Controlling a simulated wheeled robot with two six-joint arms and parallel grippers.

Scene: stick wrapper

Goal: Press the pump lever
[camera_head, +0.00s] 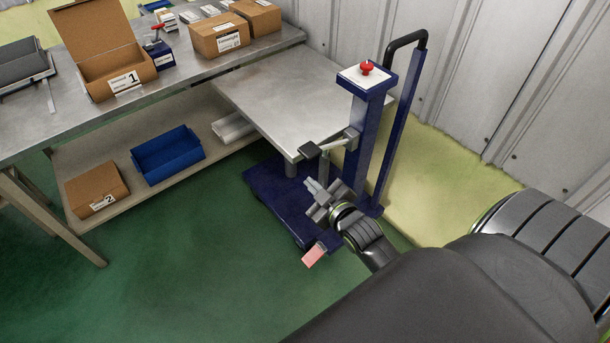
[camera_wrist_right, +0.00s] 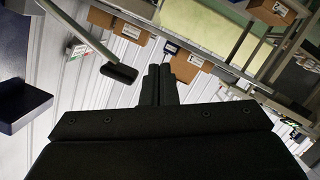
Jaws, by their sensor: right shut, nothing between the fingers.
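The pump lever is a thin metal bar with a black pad (camera_head: 309,149), sticking out from the side of the blue lift-table column (camera_head: 361,140). Its black pad also shows in the right wrist view (camera_wrist_right: 119,72), left of my fingers. My right gripper (camera_head: 313,186) is shut and empty. It appears just below the pad in the head view, apart from it. Its closed fingers (camera_wrist_right: 158,84) point up the middle of the wrist view. My left gripper is not in view.
The lift table has a grey top (camera_head: 285,95), a red knob (camera_head: 366,68), a black-topped handle (camera_head: 407,41) and a pink pedal (camera_head: 315,255) low by my right arm. A workbench (camera_head: 35,125) with boxes stands left. Green floor (camera_head: 190,270) is clear in front.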

